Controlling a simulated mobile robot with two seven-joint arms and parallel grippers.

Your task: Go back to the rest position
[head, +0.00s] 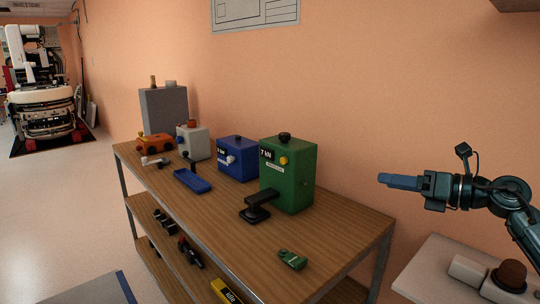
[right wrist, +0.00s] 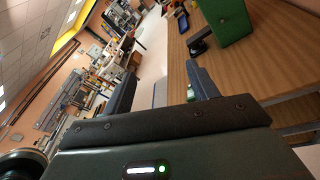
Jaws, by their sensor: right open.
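My right gripper (head: 383,180) is in the air at the right of the head view, its fingers pointing left, to the right of the green box and apart from it. In the right wrist view my right gripper (right wrist: 160,85) shows its two dark fingers spread, with nothing between them. The wooden bench (head: 340,228) is to the left of the gripper and below it. The green box (head: 290,180), marked 7 kN, stands on it and also shows at the top of the right wrist view (right wrist: 228,20). My left gripper is in neither view.
A blue box (head: 238,158), a grey box (head: 195,143) and a blue tray (head: 192,181) are on the bench. A small green part (head: 292,260) lies near its front end. A light table (head: 440,262) stands below my right arm. The floor at left is largely clear.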

